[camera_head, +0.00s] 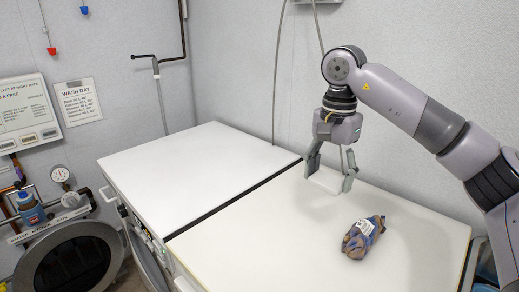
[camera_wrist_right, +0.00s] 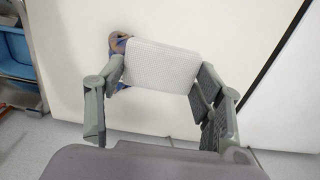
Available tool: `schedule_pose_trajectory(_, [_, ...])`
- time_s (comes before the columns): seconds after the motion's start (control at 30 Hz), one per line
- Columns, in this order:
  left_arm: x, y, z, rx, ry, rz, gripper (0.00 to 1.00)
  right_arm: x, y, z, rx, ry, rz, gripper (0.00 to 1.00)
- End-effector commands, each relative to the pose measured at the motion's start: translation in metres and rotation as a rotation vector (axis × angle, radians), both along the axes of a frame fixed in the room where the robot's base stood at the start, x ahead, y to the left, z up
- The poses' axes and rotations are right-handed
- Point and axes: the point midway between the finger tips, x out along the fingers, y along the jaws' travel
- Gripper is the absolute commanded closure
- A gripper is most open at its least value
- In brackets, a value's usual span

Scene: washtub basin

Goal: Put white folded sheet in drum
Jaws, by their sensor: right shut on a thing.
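The white folded sheet (camera_head: 326,181) is a small flat block between the fingers of my right gripper (camera_head: 332,178), above the white machine top. In the right wrist view the sheet (camera_wrist_right: 161,65) shows a fine woven texture and spans between the fingers of my right gripper (camera_wrist_right: 160,88). My right gripper is shut on it. A round dark drum opening (camera_head: 75,262) with a grey rim is at the lower left, partly cut off by the picture edge. My left gripper is not in view.
A brown and blue bundle with a white label (camera_head: 362,238) lies on the right machine top (camera_head: 280,240). The left machine top (camera_head: 195,170) is clear, with a dark gap between the two. A blue bottle (camera_head: 30,210), pipes and a gauge (camera_head: 60,174) are at the left wall.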

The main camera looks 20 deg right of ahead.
Motion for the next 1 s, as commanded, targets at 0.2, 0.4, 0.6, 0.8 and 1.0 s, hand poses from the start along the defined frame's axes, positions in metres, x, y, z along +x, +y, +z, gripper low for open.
schedule_pose_trajectory(0.2, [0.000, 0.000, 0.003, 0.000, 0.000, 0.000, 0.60, -0.006, 0.007, -0.018, -0.002, 0.005, 0.076, 0.52])
schedule_pose_trajectory(0.4, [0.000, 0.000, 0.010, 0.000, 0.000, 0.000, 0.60, -0.031, 0.030, -0.071, -0.001, 0.009, 0.325, 0.52])
schedule_pose_trajectory(0.6, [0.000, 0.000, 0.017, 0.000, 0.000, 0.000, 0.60, -0.075, 0.058, -0.125, 0.001, 0.007, 0.629, 0.52])
schedule_pose_trajectory(0.8, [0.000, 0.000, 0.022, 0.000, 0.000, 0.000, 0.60, -0.121, 0.082, -0.159, 0.002, 0.005, 0.881, 0.52])
schedule_pose_trajectory(1.0, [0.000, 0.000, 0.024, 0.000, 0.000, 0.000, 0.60, -0.150, 0.094, -0.174, 0.001, 0.001, 1.015, 0.52])
